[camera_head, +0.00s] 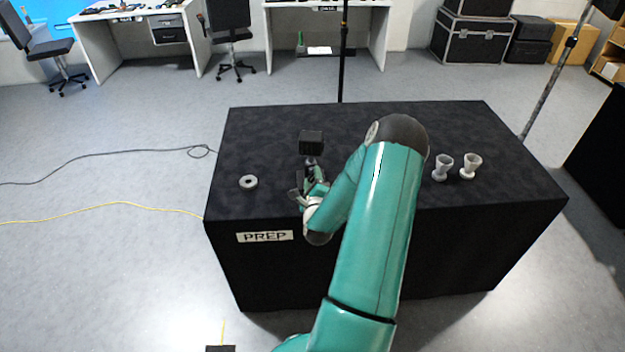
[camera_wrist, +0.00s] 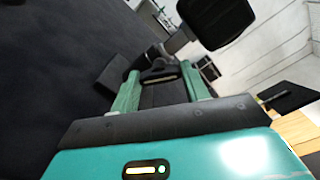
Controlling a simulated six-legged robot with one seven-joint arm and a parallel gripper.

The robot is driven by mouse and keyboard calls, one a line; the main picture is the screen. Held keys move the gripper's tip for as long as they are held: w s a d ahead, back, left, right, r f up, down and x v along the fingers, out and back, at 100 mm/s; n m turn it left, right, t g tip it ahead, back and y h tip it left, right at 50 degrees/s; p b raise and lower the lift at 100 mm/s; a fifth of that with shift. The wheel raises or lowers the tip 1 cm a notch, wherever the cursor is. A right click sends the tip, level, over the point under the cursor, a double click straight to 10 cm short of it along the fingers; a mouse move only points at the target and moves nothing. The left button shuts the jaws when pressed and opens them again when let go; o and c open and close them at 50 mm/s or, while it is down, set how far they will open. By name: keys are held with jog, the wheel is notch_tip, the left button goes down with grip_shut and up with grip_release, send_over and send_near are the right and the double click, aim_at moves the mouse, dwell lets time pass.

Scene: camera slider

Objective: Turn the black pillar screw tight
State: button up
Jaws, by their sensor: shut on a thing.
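A small camera-slider rig with a black box-shaped head (camera_head: 312,142) stands upright on the black table. The black head also shows at the top of the wrist view (camera_wrist: 213,20). My gripper (camera_head: 314,184) is low at the rig, just below the head, partly hidden by my own arm. In the wrist view, my gripper's two green fingers (camera_wrist: 160,73) are on either side of a dark part, the black pillar screw (camera_wrist: 158,76), and are shut on it. A pale strip shows there. The screw is too small to make out in the head view.
The black table (camera_head: 265,125) carries a grey ring (camera_head: 248,182) at left and two pale goblet-shaped pieces (camera_head: 443,167) (camera_head: 471,166) at right. A thin black stand (camera_head: 343,70) rises behind the table. Cables lie on the floor at left.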

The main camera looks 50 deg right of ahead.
dwell(0.4)
jog(key=o, duration=1)
jog(key=v, duration=1.3)
jog(key=shift+s+a, duration=0.3)
